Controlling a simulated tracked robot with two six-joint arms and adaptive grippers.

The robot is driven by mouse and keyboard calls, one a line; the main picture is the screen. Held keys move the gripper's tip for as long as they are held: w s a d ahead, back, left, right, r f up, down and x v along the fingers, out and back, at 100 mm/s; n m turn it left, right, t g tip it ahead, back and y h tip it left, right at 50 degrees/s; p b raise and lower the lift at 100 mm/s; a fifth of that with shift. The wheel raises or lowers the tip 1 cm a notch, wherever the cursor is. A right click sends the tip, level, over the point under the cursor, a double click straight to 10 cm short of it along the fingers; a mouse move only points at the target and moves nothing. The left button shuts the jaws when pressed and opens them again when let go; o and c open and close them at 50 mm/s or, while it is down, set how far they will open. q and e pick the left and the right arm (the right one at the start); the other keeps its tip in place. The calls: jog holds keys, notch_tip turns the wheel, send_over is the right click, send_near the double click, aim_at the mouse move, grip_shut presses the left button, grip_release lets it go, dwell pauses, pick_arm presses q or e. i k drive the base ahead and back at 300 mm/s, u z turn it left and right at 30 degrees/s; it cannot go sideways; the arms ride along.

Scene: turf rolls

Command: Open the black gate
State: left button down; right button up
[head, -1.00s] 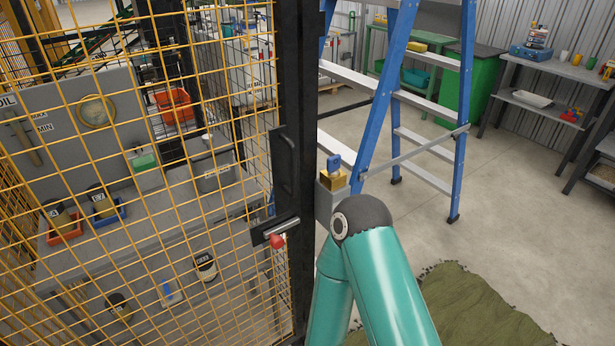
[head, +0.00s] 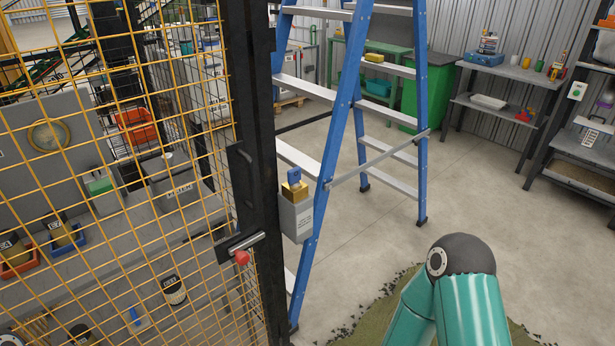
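The black gate frame post (head: 259,180) stands left of centre in the head view, with yellow wire mesh (head: 130,190) filling the panel to its left. A black pull handle (head: 241,165) is on the post. Below it is a latch with a silver bar (head: 242,242) and a red knob (head: 242,258). A grey box (head: 296,218) with a brass padlock-like block and a blue key-like top (head: 293,180) sits just right of the post. My teal arm with a dark joint is at the lower right, apart from the gate. Neither gripper is in view.
A blue stepladder (head: 345,110) stands close behind the post on the right. A green turf heap (head: 385,305) lies on the floor near my arm. Shelves (head: 510,90) line the back wall. Concrete floor at the right is clear.

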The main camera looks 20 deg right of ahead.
aim_at(242, 159)
jog(key=u, duration=1.2)
jog(key=i, duration=0.1)
jog(key=z, duration=2.1)
jog(key=k, duration=0.8)
jog(key=u, duration=0.45)
jog(key=i, duration=1)
jog(key=u, duration=0.1)
